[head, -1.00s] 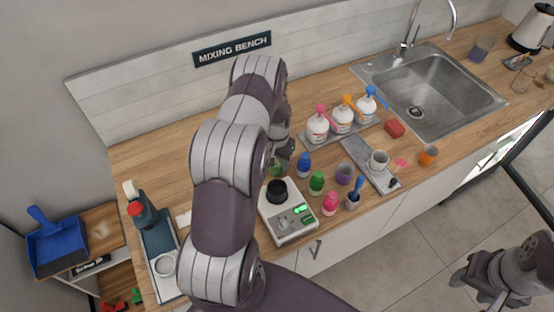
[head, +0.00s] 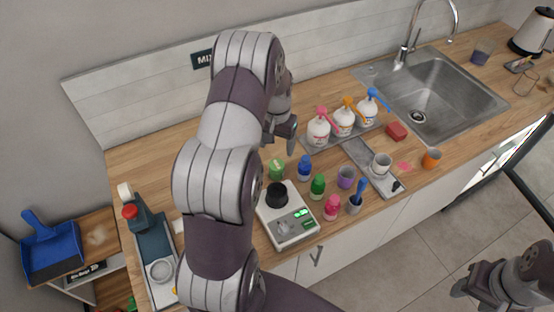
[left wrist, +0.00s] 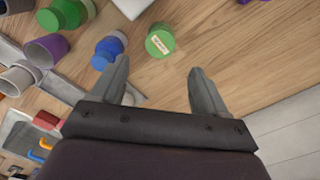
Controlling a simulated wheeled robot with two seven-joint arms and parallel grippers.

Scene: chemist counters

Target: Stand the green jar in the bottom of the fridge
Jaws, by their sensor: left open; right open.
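The green jar (head: 276,169) stands on the wooden counter just behind the white scale. In the left wrist view the labelled green jar (left wrist: 160,40) lies ahead of the fingers, about level with the gap between them and not gripped. My left gripper (head: 284,142) is open and empty above the counter, behind the jar; its fingers also show in the left wrist view (left wrist: 158,76). My right gripper (head: 466,287) is open over the floor at lower right, with nothing in it. A lit opening, which may be the fridge (head: 512,146), shows under the counter at right; its bottom is hidden.
A white scale (head: 290,232) with a black-topped piece stands in front of the jar. A blue bottle (head: 305,168), a green bottle (head: 318,186) and a purple cup (head: 346,177) are close by on the right. Pump bottles (head: 343,122) stand on a tray behind.

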